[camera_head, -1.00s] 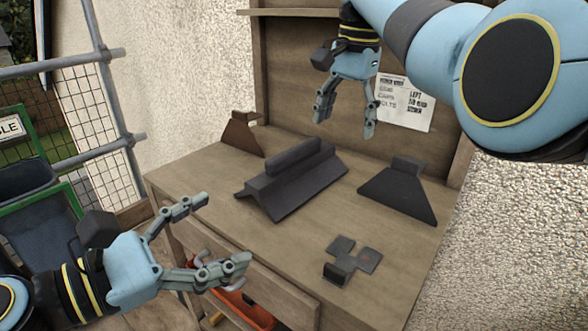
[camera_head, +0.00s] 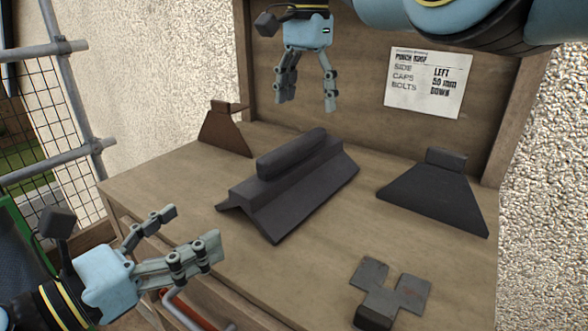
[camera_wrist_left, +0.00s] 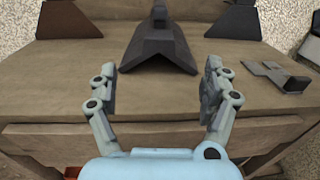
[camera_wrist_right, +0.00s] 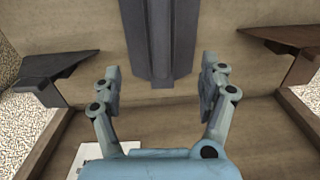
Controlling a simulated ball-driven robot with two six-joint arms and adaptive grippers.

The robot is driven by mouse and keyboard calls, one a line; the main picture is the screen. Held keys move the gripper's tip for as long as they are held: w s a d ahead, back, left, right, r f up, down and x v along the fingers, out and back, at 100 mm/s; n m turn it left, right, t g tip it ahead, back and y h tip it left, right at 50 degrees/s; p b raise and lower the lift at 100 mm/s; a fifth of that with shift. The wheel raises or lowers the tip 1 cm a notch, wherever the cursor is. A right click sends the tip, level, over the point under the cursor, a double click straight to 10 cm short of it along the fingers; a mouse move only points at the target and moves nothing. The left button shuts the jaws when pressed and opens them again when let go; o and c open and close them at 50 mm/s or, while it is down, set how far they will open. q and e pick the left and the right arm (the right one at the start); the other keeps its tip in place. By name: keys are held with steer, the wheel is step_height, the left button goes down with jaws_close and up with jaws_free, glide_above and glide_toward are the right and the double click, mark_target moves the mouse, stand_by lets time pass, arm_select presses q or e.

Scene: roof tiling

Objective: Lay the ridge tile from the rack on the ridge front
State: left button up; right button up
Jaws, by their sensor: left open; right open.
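A dark grey ridge tile (camera_head: 290,192), angled like a small roof with a rounded bar along its top, lies on the wooden bench (camera_head: 160,185). It also shows in the left wrist view (camera_wrist_left: 160,45) end-on and in the right wrist view (camera_wrist_right: 160,40) from above. My left gripper (camera_head: 192,232) is open and empty beyond the bench's front edge, left of the tile. My right gripper (camera_head: 307,102) is open and empty above the back of the bench, behind the tile. Both are apart from it. I cannot make out a roof ridge or a separate rack.
A brown flared piece (camera_head: 226,132) stands at the back left of the bench. A dark flared piece (camera_head: 436,192) stands at the right. A small grey bracket (camera_head: 390,290) lies at the front right. A printed notice (camera_head: 428,82) is on the back board. Scaffold poles (camera_head: 65,70) stand left.

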mark_target(306, 150)
arm_select(q)
steer(key=shift+w+d, duration=0.1)
steer(key=shift+w, duration=0.2)
arm_select(e)
steer(key=shift+w+f, duration=0.15)
steer(key=shift+f, duration=0.25)
arm_select(q)
steer(key=x, duration=1)
steer(key=shift+w+d+f, duration=0.1)
steer(key=shift+d, duration=0.05)
arm_select(e)
step_height(306, 150, down, 10)
steer(key=shift+f, duration=0.15)
arm_select(q)
steer(key=c, duration=1.6)
arm_select(e)
steer(key=c, duration=1.6)
arm_select(q)
jaws_close()
